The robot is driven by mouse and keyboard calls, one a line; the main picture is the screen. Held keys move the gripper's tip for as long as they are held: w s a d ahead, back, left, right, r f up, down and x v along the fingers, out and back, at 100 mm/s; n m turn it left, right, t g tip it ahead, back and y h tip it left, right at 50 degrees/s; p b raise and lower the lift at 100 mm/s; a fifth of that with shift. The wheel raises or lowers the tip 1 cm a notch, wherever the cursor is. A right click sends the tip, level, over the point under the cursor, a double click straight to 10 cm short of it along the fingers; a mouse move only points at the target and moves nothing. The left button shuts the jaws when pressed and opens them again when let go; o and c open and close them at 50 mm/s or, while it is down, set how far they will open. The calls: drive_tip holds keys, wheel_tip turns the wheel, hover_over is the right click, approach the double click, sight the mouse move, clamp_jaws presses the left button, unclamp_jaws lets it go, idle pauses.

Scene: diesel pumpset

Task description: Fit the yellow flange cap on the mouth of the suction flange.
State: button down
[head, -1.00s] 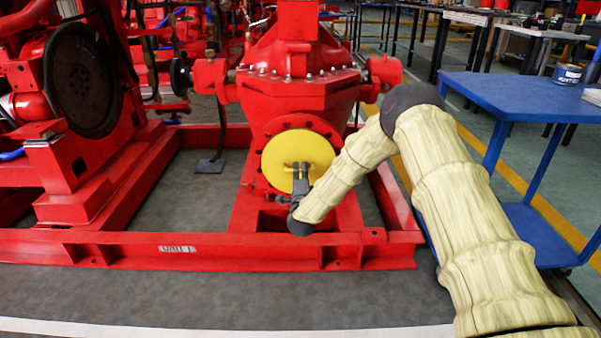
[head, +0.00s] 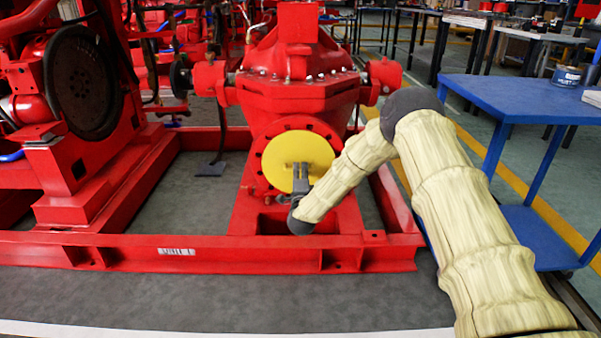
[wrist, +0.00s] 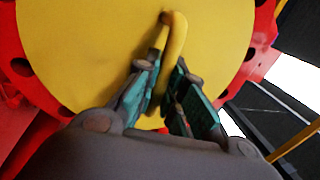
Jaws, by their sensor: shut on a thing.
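The yellow flange cap (head: 297,158) is a round disc in front of the red suction flange (head: 258,158) of the pump. It covers the flange's middle, and the flange's rim with bolt holes shows around it. In the wrist view the cap (wrist: 110,50) fills the upper part, with the flange rim (wrist: 25,68) behind it. My gripper (head: 300,172) is at the cap's lower front. In the wrist view my gripper (wrist: 167,80) is shut on the cap's bent yellow handle (wrist: 175,45). The contact between the cap's back and the flange mouth is hidden.
The red pump body (head: 300,85) rises above the flange. A red base frame (head: 215,252) runs below and in front. A blue table (head: 545,98) with a can (head: 566,76) stands at the right, beyond my arm. Grey floor (head: 190,305) lies in front of the frame.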

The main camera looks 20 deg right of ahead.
drive_tip(key=shift+r, duration=0.1)
drive_tip(key=c, duration=1)
unclamp_jaws()
drive_tip(key=shift+o, duration=0.2)
drive_tip(key=p+v, duration=0.2)
drive_tip(key=v, duration=0.5)
drive_tip(key=shift+s, duration=0.2)
idle(0.5)
idle(0.3)
drive_tip(key=r+p+v, duration=0.1)
drive_tip(key=p+v, duration=0.1)
drive_tip(key=v, duration=0.4)
drive_tip(key=shift+p, duration=0.35)
idle(0.3)
